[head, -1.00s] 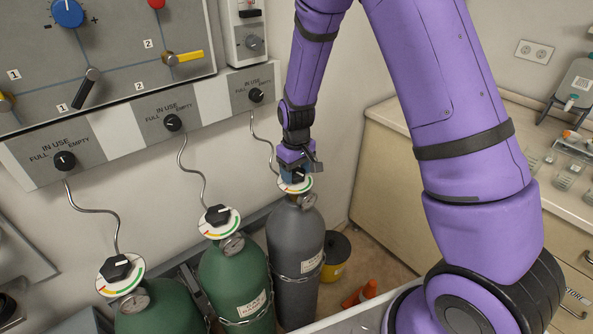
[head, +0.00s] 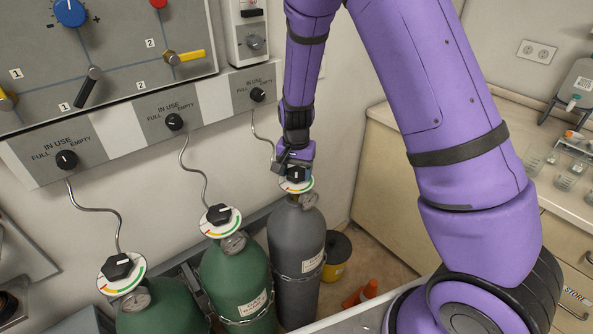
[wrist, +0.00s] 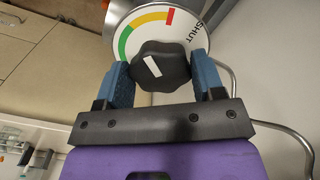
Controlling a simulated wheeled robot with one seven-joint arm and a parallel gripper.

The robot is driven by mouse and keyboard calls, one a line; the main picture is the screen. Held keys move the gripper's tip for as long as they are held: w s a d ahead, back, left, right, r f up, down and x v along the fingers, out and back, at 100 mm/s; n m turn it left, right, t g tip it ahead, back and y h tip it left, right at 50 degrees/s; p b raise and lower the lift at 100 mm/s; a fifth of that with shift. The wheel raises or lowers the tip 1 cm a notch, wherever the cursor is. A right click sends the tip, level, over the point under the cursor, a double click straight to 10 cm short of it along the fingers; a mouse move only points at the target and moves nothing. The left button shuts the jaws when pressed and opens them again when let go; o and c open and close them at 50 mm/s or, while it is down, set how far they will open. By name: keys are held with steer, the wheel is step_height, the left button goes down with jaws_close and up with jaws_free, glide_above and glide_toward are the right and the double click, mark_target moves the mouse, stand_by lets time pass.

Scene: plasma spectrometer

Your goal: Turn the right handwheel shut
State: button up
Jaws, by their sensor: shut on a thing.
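The right handwheel (head: 297,174) is a black lobed knob on top of the grey gas cylinder (head: 296,242). My gripper (head: 294,166) is on it from above. In the wrist view, the blue fingers of my gripper (wrist: 158,80) press on both sides of the black handwheel (wrist: 165,68). Its white mark slants toward the upper left, toward the coloured side of the dial.
Two green cylinders stand to the left, with a middle handwheel (head: 218,214) and a left handwheel (head: 117,266). A wall panel (head: 110,60) with knobs is behind. A counter (head: 400,170) is at right; an orange cone (head: 361,293) and yellow bucket (head: 336,262) are on the floor.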

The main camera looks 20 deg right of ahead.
mark_target(295, 172)
steer(key=m, duration=0.6)
steer(key=shift+w+m, duration=0.15)
steer(key=shift+m, duration=0.15)
stand_by(0.4)
steer(key=o, duration=0.9)
steer(key=shift+a+r, duration=0.1)
step_height(295, 172, up, 11)
steer(key=shift+f, duration=0.15)
